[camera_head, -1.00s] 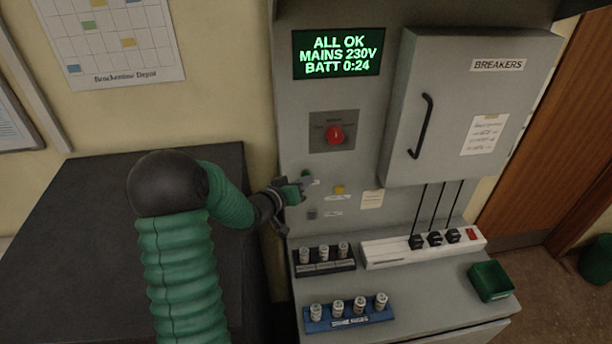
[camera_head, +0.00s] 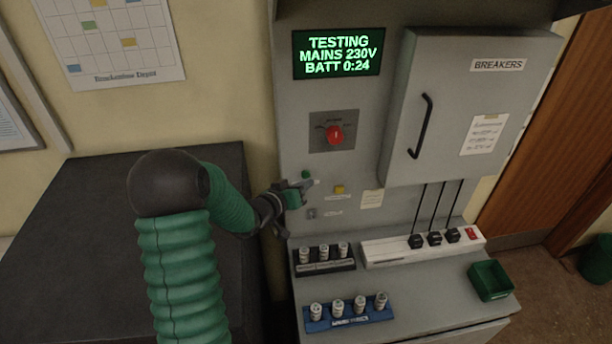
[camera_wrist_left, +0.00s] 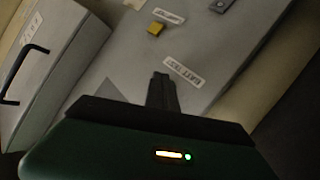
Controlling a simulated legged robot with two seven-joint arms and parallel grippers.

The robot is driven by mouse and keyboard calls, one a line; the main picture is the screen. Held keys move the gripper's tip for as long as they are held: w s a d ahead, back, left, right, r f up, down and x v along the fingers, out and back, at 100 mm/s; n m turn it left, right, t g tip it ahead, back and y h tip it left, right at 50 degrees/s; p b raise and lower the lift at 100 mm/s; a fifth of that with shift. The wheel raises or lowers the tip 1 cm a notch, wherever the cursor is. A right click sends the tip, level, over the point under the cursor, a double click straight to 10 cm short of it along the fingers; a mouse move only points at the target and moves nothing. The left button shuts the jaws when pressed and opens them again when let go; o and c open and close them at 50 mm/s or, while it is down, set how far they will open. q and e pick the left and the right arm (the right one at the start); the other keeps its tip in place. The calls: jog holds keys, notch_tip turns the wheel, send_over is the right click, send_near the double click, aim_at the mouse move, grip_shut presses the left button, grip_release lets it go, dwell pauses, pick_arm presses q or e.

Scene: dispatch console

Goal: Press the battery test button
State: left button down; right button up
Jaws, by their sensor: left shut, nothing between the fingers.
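The console screen (camera_head: 338,53) reads TESTING, MAINS 230V, BATT 0:24. A small green button (camera_head: 306,174) shows on the grey panel, right by the tips of my left gripper (camera_head: 303,187). In the left wrist view the shut fingers (camera_wrist_left: 161,78) point at the panel, just beside a white label (camera_wrist_left: 184,72) that seems to read BATT TEST. The button is hidden behind the fingers there, so contact cannot be seen directly. A yellow button (camera_head: 339,189) sits to the right, also in the wrist view (camera_wrist_left: 155,28). My right gripper is not in view.
A red rotary knob (camera_head: 335,134) is above, and a breaker box (camera_head: 470,105) juts out at the right. A grey switch (camera_head: 311,213) sits below. Fuse racks (camera_head: 350,321), a power strip (camera_head: 390,252) and a green bin (camera_head: 490,281) are on the ledge.

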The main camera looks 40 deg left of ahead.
pick_arm(q)
jog(key=s+d, duration=0.1)
jog(key=d, duration=0.1)
jog(key=s+d, duration=0.2)
jog(key=shift+s, duration=0.1)
dwell(0.4)
dwell(0.3)
dwell(5.6)
